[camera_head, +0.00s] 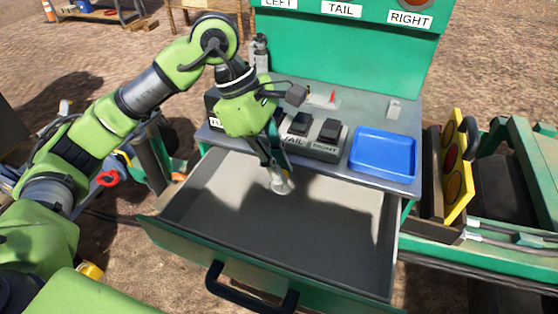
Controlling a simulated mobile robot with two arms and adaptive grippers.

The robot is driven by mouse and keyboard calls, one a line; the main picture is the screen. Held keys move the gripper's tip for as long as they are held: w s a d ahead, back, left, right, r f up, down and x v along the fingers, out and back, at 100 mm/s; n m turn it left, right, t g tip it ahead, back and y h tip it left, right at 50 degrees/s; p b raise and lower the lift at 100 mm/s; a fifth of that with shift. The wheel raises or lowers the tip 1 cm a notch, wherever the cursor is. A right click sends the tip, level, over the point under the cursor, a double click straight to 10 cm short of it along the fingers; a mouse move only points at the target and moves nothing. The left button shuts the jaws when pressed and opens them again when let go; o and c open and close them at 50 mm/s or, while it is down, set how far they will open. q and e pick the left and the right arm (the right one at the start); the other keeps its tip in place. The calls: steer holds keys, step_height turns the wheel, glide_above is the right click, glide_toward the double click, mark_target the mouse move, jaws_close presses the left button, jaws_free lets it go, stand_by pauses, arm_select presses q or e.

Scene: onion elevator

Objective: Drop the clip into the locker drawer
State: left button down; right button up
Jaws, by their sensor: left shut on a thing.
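The locker drawer (270,238) is pulled open below the grey worktop, with a dark handle on its green front. Its visible inside is bare grey. My left gripper (279,180) reaches down over the back part of the drawer. It is shut on a small pale thing at its fingertips, likely the clip (283,187). The fingers partly hide it, and I cannot tell whether it touches the drawer floor. My right gripper is not in view.
A blue tray (383,154) sits on the worktop (345,176), right of black switches on a grey box (317,138). A green panel with labels stands behind. A yellow signal panel (459,165) and green conveyor frame (530,165) are at the right.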

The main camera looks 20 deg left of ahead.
arm_select(q)
steer(key=c, duration=2.2)
jaws_free()
steer(key=shift+o, duration=1.4)
steer(key=shift+r, duration=0.1)
steer(key=shift+a+r, duration=0.1)
steer(key=shift+r, duration=0.2)
steer(key=v, duration=1.1)
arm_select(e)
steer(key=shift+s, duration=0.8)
arm_select(q)
steer(key=shift+s+r, duration=0.1)
